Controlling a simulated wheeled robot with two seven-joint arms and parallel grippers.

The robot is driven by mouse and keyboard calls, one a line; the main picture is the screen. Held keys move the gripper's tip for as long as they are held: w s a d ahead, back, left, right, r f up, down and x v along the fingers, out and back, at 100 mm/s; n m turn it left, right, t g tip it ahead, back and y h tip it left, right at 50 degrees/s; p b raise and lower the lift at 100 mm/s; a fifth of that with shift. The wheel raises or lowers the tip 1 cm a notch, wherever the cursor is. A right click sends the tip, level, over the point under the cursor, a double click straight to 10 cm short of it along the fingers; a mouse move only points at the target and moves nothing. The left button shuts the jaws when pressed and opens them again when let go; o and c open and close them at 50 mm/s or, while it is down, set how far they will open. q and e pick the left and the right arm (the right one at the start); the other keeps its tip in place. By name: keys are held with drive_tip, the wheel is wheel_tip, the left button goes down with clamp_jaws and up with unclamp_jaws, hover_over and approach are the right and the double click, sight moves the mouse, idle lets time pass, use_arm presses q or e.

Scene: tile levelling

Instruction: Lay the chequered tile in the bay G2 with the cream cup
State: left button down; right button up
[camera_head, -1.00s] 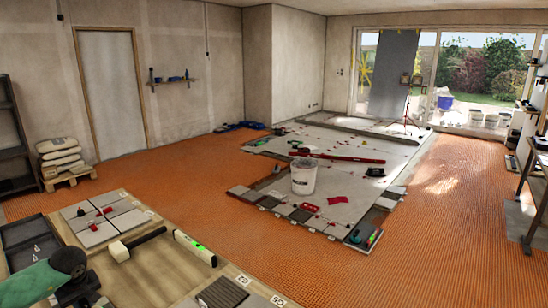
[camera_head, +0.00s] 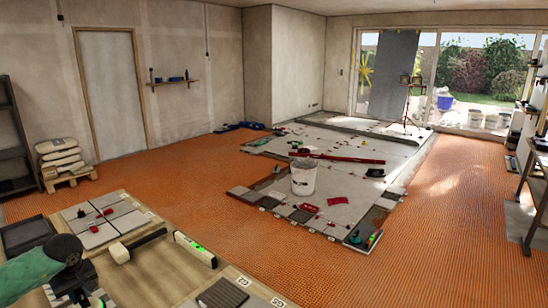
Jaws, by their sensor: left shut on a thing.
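My left gripper (camera_head: 78,294) is at the lower left, over the near workbench. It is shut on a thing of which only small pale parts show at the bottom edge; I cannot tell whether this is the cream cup. My right gripper is out of view.
The bench (camera_head: 160,270) also carries grey tiles (camera_head: 125,222) with red pieces, a mallet (camera_head: 137,244) and a spirit level (camera_head: 195,248). A dark tray (camera_head: 26,236) is at its left. Beyond, a white bucket (camera_head: 303,178) stands on the tiled floor area.

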use_arm(q)
drive_tip(key=shift+w+a+p+v, duration=0.1)
drive_tip(key=shift+a+p+v, duration=0.05)
drive_tip(key=shift+v, duration=0.7)
drive_tip(key=shift+w+a+p+v, duration=0.15)
drive_tip(key=shift+v, duration=0.7)
drive_tip(key=shift+w+a+p+v, duration=0.1)
drive_tip(key=shift+a+p+v, duration=0.1)
drive_tip(key=shift+v, duration=0.65)
drive_tip(key=shift+r, duration=0.15)
drive_tip(key=shift+r, duration=0.15)
